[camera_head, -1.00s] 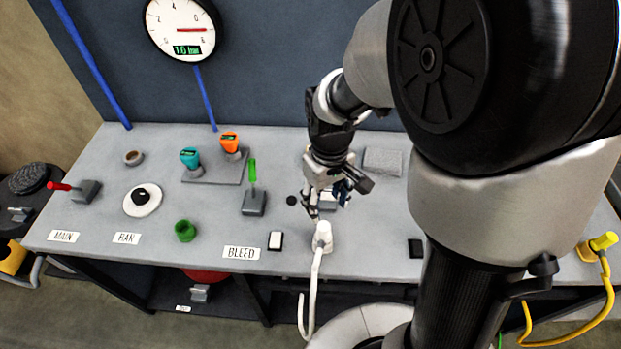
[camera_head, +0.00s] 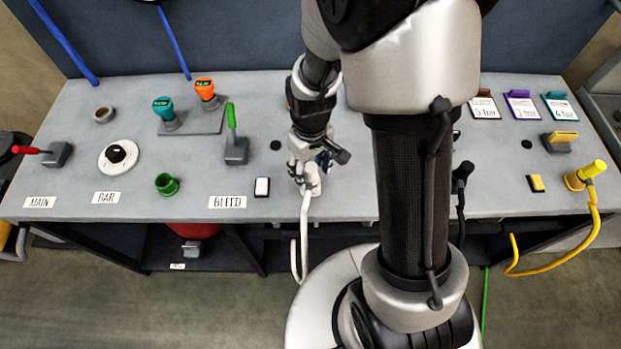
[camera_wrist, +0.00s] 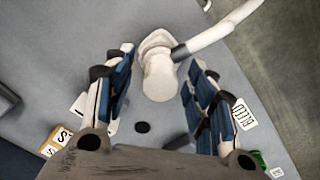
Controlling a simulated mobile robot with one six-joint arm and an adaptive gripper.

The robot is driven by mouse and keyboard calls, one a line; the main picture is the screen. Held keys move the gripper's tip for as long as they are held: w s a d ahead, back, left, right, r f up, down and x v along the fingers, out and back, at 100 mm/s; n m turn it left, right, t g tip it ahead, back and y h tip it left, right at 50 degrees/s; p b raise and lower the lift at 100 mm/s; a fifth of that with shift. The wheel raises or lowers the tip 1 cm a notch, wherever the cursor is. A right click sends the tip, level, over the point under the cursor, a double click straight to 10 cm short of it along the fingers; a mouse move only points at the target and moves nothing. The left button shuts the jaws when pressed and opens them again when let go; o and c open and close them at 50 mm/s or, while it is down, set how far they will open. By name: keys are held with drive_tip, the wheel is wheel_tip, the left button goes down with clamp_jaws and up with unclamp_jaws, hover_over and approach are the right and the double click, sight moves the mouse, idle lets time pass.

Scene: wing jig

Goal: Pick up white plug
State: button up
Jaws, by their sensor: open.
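The white plug (camera_wrist: 160,78) stands on the grey bench, with a white hose leaving its side in the wrist view. My gripper (camera_wrist: 150,82) is open, with one blue-padded finger on each side of the plug and visible gaps between pads and plug. In the head view the plug (camera_head: 312,180) is at the bench's front edge, its hose hanging down over the edge. My gripper (camera_head: 306,176) is right above and at it there, and partly hides it.
A black plug (camera_head: 462,172) and a yellow plug (camera_head: 588,174) stand to the right. A green-handled lever (camera_head: 234,145) and the BLEED label (camera_head: 227,202) are to the left. A white-topped block (camera_head: 262,187) lies close by. The bench front between has free room.

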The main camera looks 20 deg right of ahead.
drive_tip(key=shift+r, duration=0.1)
drive_tip(key=c, duration=1.1)
drive_tip(key=shift+r, duration=0.1)
drive_tip(key=shift+r+p, duration=4.05)
drive_tip(key=shift+r, duration=7.4)
